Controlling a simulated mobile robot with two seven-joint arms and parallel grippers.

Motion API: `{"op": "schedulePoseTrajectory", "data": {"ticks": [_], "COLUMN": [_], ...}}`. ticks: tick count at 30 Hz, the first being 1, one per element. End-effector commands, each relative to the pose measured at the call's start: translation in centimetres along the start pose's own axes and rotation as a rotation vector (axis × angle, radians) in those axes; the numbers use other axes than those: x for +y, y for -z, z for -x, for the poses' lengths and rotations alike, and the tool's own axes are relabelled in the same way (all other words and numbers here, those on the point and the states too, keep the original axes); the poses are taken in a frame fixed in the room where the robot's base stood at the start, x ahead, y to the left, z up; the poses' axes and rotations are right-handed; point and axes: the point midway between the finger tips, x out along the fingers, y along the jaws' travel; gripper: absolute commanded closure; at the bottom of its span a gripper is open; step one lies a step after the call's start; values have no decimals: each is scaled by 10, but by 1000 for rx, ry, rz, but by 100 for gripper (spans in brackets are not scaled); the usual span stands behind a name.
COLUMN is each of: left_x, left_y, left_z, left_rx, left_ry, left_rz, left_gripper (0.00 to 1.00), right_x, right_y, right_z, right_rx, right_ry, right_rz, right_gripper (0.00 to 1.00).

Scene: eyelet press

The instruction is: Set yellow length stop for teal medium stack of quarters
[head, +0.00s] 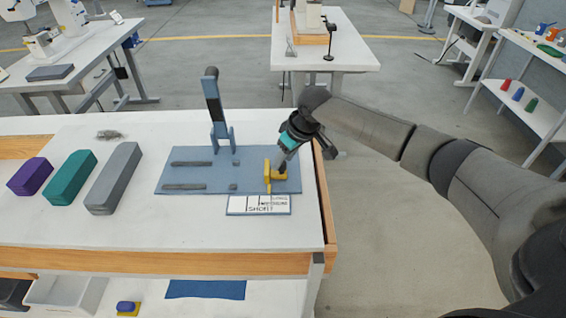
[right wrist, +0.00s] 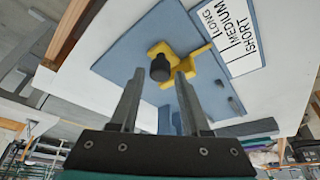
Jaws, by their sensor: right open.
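The yellow length stop (head: 275,177) sits on the right part of the blue press base (head: 205,177). In the right wrist view the stop (right wrist: 202,66) has a dark round knob (right wrist: 161,68) and a yellow arm toward the white LONG/MEDIUM/SHORT label (right wrist: 228,40). I cannot tell exactly which mark it lines up with. My right gripper (head: 284,163) is just above the stop. In the right wrist view its open fingers (right wrist: 159,78) frame the knob; contact is not clear. The teal medium stack (head: 70,178) lies on the table at left. My left gripper is out of view.
A purple block (head: 30,177) and a long grey block (head: 114,178) flank the teal one. The table's right edge is close beside the base.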

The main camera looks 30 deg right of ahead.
Motion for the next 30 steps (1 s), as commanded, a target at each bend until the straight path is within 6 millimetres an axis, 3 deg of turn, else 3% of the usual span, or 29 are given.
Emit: {"op": "schedulePoseTrajectory", "data": {"ticks": [4, 14, 26, 30], "left_x": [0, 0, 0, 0], "left_y": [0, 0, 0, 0], "left_z": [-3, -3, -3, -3], "left_rx": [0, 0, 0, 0], "left_ry": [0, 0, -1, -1], "left_rz": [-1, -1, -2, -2], "left_gripper": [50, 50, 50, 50], "right_x": [0, 0, 0, 0], "right_y": [0, 1, 0, 0], "right_z": [-9, -11, -10, -10], "right_rx": [1, 1, 1, 0], "right_ry": [0, 0, 0, 0], "right_rz": [1, 1, 1, 0], "right_gripper": [53, 54, 99, 100]}}
